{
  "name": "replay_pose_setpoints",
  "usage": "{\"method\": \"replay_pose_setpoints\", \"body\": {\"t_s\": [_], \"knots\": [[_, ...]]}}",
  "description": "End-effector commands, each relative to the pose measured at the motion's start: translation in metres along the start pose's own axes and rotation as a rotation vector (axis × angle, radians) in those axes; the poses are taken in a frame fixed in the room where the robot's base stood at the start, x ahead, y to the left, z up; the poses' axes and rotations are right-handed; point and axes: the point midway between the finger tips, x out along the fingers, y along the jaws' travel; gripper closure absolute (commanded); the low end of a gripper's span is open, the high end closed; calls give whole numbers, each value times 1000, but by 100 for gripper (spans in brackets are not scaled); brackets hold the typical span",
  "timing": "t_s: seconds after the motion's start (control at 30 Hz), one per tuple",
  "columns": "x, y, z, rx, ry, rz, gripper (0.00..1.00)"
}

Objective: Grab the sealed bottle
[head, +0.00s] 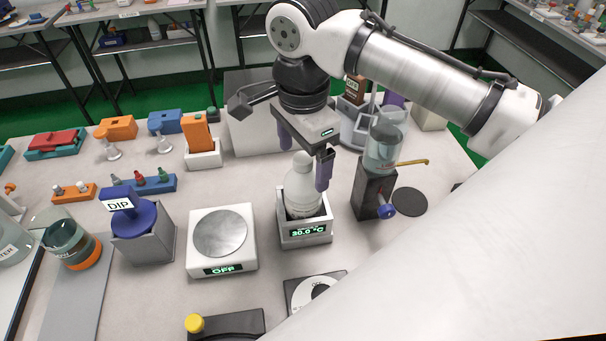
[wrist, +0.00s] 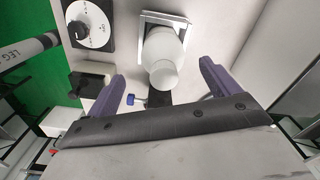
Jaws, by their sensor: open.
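A white capped bottle (head: 303,190) stands upright in a small white holder (head: 305,230) whose display reads 30.0 °C. It also shows between my fingers in the wrist view (wrist: 162,58), seen from above. In the wrist view my gripper (wrist: 160,82) has a clear gap on both sides of the bottle. No contact shows. The bottle's lower part is hidden inside the holder.
A scale (head: 221,240) reading OFF stands left of the holder. A dark stand with a glass vessel (head: 384,150) and blue knob is close on the right. A round dial device (head: 316,290) lies in front. A grey box (head: 255,130) is behind.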

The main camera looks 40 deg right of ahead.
Motion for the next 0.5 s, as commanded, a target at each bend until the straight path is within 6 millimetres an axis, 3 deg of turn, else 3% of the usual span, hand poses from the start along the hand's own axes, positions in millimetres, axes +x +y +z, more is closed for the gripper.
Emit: {"method": "replay_pose_setpoints", "body": {"t_s": [0.3,0.5], "knots": [[43,-3,-3,0,1,2,13],[51,-4,-3,1,1,-1,13]]}}
